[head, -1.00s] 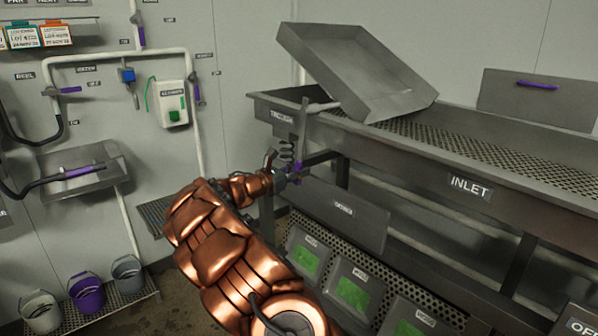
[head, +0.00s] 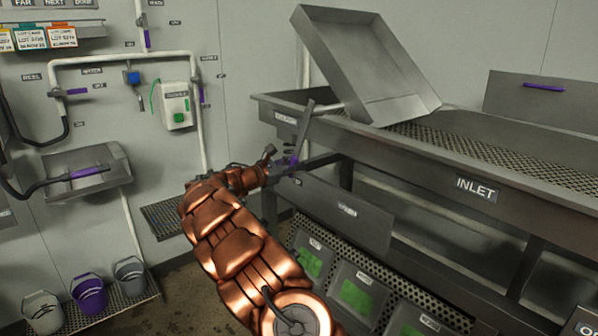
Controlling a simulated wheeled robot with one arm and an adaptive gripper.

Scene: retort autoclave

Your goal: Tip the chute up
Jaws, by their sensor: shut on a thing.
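The chute (head: 365,68) is a grey metal tray with raised sides above the left end of the inlet table. It is tipped up steeply, its lower edge near the perforated table bed. A thin grey lever (head: 303,125) hangs at the table's left corner, with a purple grip (head: 294,160) at its lower end. My gripper (head: 286,168) is shut on this purple grip, below the table rim. My copper arm reaches up to it from below, and the fingertips are small and partly hidden.
The inlet table (head: 420,160) runs to the right, with a purple-handled panel (head: 535,98) behind it. Bins with green contents (head: 355,296) stand underneath. A wall sink (head: 85,178) and several buckets (head: 88,293) are at the left.

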